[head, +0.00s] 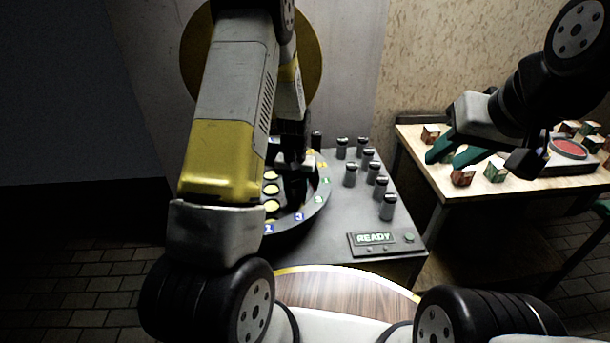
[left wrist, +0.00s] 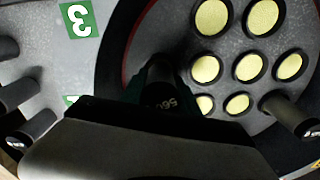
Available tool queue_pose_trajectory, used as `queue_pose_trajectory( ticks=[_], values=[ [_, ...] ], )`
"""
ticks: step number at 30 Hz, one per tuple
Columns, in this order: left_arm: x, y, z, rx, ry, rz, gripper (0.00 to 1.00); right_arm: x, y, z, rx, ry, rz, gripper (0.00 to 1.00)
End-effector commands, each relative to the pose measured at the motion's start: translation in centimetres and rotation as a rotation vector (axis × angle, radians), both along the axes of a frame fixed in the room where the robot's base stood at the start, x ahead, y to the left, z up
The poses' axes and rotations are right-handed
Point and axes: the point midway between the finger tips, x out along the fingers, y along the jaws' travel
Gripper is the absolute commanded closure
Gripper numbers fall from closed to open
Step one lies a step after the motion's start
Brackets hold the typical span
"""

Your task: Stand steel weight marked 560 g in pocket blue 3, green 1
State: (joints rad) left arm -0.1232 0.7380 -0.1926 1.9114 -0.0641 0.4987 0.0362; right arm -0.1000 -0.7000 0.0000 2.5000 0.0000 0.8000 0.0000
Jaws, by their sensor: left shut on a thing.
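My left gripper (head: 293,172) is over the round turntable (head: 318,203) and is shut on a dark steel weight. In the left wrist view the held weight (left wrist: 160,88) shows its end marked 560, between the teal fingers. The turntable has several round yellow pockets (left wrist: 247,67), in the left wrist view to the right of the held weight. Blue and green number labels sit on its rim, with a blue 3 (head: 298,216) in the head view. My arm hides much of the turntable. My right gripper (head: 482,158) is open and empty over the right-hand table.
Several grey weights (head: 388,207) stand on the grey bench right of the turntable. Another weight (left wrist: 290,115) stands at the pockets in the left wrist view. A READY panel (head: 374,238) is at the front. A table (head: 437,187) with small blocks stands at right.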

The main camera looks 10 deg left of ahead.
Motion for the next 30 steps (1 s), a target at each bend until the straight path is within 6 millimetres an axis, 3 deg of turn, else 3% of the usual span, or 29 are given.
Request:
queue_pose_trajectory(
  ticks=[30],
  values=[
    [0.1,0.0,-1.2,0.000,-0.002,0.000,1.00,0.0,0.0,0.0,0.000,0.000,0.000,0.66]
  ],
)
